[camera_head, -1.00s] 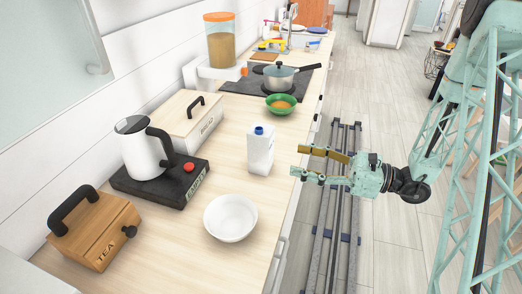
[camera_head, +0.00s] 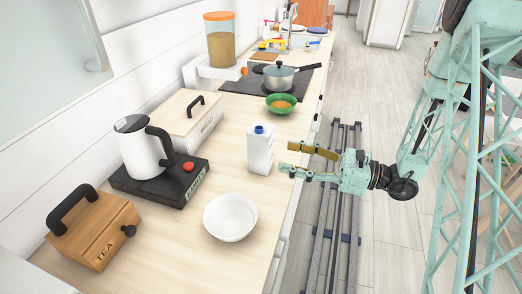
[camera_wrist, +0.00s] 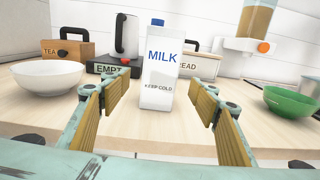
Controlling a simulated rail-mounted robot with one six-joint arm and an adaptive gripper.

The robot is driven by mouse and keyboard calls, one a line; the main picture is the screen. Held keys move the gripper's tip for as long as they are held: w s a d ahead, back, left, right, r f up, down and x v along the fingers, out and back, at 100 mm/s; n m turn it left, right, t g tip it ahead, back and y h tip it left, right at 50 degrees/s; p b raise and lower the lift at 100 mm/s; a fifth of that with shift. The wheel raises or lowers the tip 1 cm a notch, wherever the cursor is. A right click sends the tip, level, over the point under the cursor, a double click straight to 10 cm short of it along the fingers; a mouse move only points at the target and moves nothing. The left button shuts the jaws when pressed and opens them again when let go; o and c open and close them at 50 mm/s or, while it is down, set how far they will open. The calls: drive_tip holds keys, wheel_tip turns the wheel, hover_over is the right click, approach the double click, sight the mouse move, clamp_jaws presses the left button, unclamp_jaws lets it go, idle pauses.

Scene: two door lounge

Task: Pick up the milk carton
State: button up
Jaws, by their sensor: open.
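The milk carton (camera_head: 260,150) is white with a blue cap and stands upright on the wooden counter. In the wrist view the carton (camera_wrist: 158,70) stands ahead, between the lines of the two fingers, with "MILK" and "KEEP COLD" on its face. My gripper (camera_head: 284,157) is open and empty, just to the right of the carton at the counter's edge. In the wrist view the fingers of my gripper (camera_wrist: 158,104) are spread apart, one on each side of the carton's lower part, and the carton appears beyond their tips.
A white bowl (camera_head: 230,218) stands nearer on the counter, and a green bowl (camera_head: 281,104) farther along it. A kettle (camera_head: 141,147) on a black base, a bread box (camera_head: 190,125) and a tea box (camera_head: 95,228) line the wall side. The counter around the carton is clear.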

sight(271, 154)
drive_tip(key=shift+b+x, duration=0.35)
drive_tip(key=shift+x, duration=2.15)
drive_tip(key=shift+a, duration=0.1)
drive_tip(key=shift+f+b+x, duration=0.15)
drive_tip(key=shift+b+x, duration=0.15)
drive_tip(key=shift+x, duration=0.45)
drive_tip(key=shift+f+b+x, duration=0.15)
drive_tip(key=shift+b+x, duration=0.1)
drive_tip(key=shift+x, duration=1.45)
drive_tip(key=shift+r, duration=0.1)
drive_tip(key=c, duration=1.3)
